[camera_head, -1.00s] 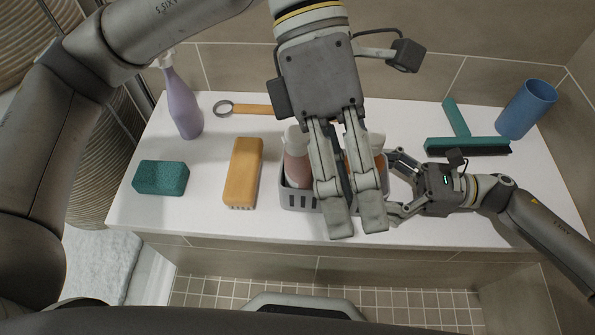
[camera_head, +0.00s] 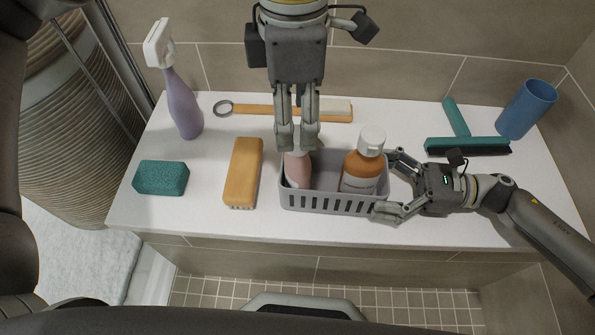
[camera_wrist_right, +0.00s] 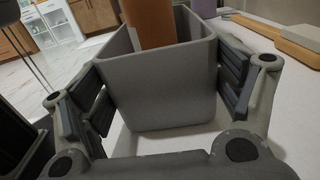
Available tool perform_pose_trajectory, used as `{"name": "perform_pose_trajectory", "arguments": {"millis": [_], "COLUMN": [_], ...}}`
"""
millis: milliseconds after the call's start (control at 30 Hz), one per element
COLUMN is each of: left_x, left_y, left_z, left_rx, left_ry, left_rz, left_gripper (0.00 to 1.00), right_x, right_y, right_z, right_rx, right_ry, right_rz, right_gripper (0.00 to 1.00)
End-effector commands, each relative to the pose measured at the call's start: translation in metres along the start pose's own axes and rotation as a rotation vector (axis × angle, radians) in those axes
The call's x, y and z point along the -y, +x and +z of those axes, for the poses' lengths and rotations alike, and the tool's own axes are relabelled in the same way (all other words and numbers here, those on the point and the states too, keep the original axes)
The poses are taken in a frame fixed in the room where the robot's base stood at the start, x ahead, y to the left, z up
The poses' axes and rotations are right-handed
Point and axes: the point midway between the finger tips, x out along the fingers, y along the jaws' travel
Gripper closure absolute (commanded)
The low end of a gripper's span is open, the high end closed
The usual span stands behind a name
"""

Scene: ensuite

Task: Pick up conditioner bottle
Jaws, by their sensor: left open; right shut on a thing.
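A grey slotted basket (camera_head: 330,203) stands on the white ledge with two bottles upright in it. A pink bottle (camera_head: 297,170) is at its left end, and an orange bottle with a white cap (camera_head: 361,170) is at its right end. I cannot tell which is the conditioner. My left gripper (camera_head: 297,142) is open, pointing down at the pink bottle's top, whose cap is hidden by the fingers. I cannot tell whether they touch it. My right gripper (camera_head: 388,183) is shut on the basket's right end; the right wrist view shows the basket (camera_wrist_right: 160,85) between its fingers.
On the white ledge (camera_head: 210,215) are a green sponge (camera_head: 160,178), an orange block (camera_head: 243,172), a lilac spray bottle (camera_head: 182,105), a wooden-handled brush (camera_head: 255,110), a green squeegee (camera_head: 465,145) and a blue cup (camera_head: 526,108). The tiled wall closes the back.

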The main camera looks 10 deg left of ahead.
Motion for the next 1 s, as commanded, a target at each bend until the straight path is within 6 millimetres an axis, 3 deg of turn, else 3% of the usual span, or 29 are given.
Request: {"name": "perform_pose_trajectory", "arguments": {"millis": [167, 500, 767, 1000], "left_x": [0.000, -0.005, -0.005, -0.006], "left_y": [0.013, 0.057, 0.061, 0.061], "left_z": [0.000, 0.005, 0.005, 0.005], "left_rx": [0.000, -0.001, 0.002, 0.002], "left_ry": [0.000, 0.001, 0.001, 0.000], "left_rz": [-0.001, -0.002, -0.001, -0.001], "left_gripper": [0.40, 0.40, 0.40, 0.67], "right_x": [0.000, 0.000, 0.000, 0.000], "right_y": [0.000, 0.000, 0.000, 0.000], "right_z": [-0.001, -0.001, -0.001, -0.001], "right_rx": [-0.001, -0.001, -0.001, -0.001], "right_ry": [0.001, 0.001, 0.001, 0.001], "right_rz": [0.000, 0.000, 0.000, 0.000], "right_gripper": [0.42, 0.42, 0.42, 0.42]}}
